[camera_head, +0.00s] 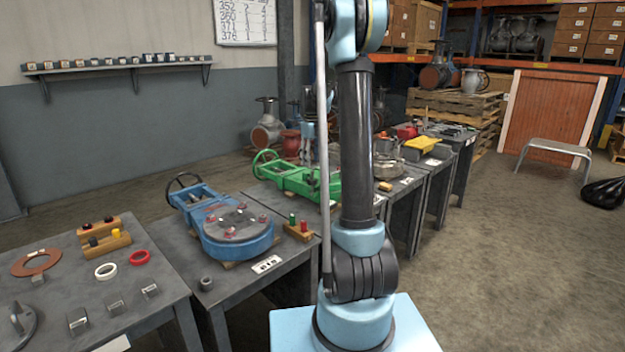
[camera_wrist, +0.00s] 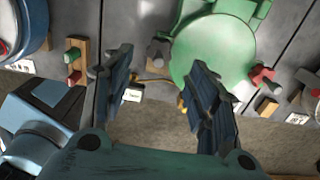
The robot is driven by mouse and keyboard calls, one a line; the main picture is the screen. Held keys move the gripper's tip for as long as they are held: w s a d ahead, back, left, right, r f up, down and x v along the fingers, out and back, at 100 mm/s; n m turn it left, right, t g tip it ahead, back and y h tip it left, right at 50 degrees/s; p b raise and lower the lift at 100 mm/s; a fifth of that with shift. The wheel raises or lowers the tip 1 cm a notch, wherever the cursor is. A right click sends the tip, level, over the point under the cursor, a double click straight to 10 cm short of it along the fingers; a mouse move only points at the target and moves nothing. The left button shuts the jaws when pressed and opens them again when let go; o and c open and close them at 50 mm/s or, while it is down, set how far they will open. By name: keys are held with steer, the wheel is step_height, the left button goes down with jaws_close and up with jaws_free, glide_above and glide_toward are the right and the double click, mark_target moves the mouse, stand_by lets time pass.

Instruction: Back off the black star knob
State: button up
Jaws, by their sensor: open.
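A dark grey-black knob (camera_wrist: 158,50) sits on a small wooden block beside a round green casting (camera_wrist: 215,50) in the wrist view. I cannot make out clearly whether it is star-shaped. My gripper (camera_wrist: 160,60) is open and empty. Its two fingers frame the knob in the picture, with the knob apparently beyond the tips and not touched. In the head view the green casting (camera_head: 297,179) lies on the table behind my arm, and my gripper is not clearly seen there.
A red knob (camera_wrist: 262,76) sits right of the green casting, and a wooden block with green and red knobs (camera_wrist: 73,60) lies left. A blue casting (camera_head: 237,232) rests on the nearer table.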

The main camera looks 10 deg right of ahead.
mark_target(312, 179)
step_height(312, 179, down, 8)
steer(key=shift+f, duration=0.1)
stand_by(0.4)
steer(key=c, duration=1.1)
